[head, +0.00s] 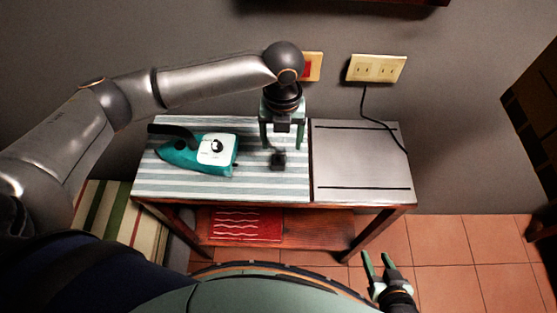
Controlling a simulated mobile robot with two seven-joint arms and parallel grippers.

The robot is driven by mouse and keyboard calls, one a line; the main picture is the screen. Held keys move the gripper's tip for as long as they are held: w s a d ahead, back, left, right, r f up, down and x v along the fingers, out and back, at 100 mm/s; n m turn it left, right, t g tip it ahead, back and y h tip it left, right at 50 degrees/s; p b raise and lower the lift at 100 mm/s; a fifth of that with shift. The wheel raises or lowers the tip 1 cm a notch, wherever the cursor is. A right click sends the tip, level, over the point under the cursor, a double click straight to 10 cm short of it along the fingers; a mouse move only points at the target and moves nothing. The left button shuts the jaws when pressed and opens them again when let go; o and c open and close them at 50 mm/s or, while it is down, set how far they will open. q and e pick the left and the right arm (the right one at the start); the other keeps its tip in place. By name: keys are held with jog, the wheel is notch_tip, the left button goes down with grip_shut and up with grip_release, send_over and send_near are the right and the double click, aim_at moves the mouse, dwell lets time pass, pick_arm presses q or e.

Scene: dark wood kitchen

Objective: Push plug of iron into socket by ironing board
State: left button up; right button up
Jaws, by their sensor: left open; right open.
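A teal iron (183,160) with a dark handle and a white dial area lies on the left part of the striped ironing board (165,187). A small black block (278,160), apparently the plug, is on the stripes to the right of the iron. My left gripper (282,142) points down just above it with fingers apart; whether they touch it cannot be told. A cream socket plate (376,68) is on the wall at the back right. My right gripper (383,268) is open and empty, low in front of the board.
A black cord (365,105) hangs from the socket plate down to the grey right panel (355,160). A red switch (306,68) is partly behind my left arm. A red patterned cloth (247,224) lies on the lower shelf.

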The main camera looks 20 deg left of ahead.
aim_at(278, 159)
pick_arm(q)
jog(key=shift+f, duration=0.85)
jog(key=f, duration=0.3)
jog(key=s+f, duration=0.1)
jog(key=shift+a+f, duration=0.2)
jog(key=shift+a, duration=0.05)
jog(key=shift+f, duration=0.4)
grip_shut()
